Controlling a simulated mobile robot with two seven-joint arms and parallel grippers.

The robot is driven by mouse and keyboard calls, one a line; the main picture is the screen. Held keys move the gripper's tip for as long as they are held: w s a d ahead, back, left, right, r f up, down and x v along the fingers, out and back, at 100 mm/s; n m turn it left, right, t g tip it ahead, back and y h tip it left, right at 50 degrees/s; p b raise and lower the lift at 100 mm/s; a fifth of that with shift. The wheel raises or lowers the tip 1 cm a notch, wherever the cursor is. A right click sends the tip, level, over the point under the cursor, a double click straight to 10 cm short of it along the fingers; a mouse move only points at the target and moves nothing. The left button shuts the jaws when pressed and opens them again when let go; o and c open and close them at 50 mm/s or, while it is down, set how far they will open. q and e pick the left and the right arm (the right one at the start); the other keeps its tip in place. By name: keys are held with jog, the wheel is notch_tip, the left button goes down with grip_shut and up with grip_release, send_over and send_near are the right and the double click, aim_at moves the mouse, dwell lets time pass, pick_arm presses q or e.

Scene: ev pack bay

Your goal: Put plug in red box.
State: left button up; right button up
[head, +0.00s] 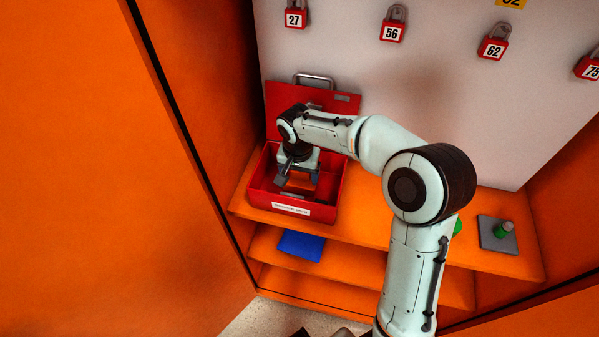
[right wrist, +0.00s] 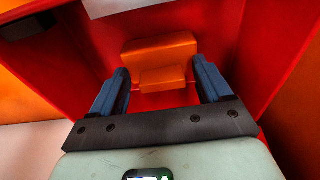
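The red box (head: 327,201) stands on the upper orange shelf with its lid raised at the back and a white label on its front. My right gripper (head: 298,180) reaches down into it. In the right wrist view, my right gripper (right wrist: 162,88) is open, its two blue fingers well apart. An orange stepped block (right wrist: 160,62), which looks like the plug, lies inside the red box (right wrist: 215,25) beyond and between the fingertips. Neither finger visibly touches it. My arm hides part of the box in the head view. I cannot make out my left gripper.
Red numbered padlocks (head: 392,24) hang on the pale back wall. A grey pad (head: 497,240) with a green-based piece (head: 502,230) sits at the right of the shelf. Another green thing (head: 458,227) is partly behind my arm. A blue item (head: 302,246) lies on the lower shelf.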

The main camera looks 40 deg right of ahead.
aim_at(298, 186)
jog(key=shift+r, duration=0.25)
pick_arm(q)
jog(key=shift+w+r+p, duration=0.3)
jog(key=shift+r+p, duration=0.1)
jog(key=shift+r, duration=0.1)
jog(key=shift+w+r+p, duration=0.25)
jog(key=shift+r+p, duration=0.15)
jog(key=shift+r, duration=0.05)
pick_arm(e)
notch_tip(298, 186, up, 12)
jog(key=a, duration=0.1)
jog(key=shift+s, duration=0.45)
jog(key=shift+f, duration=0.1)
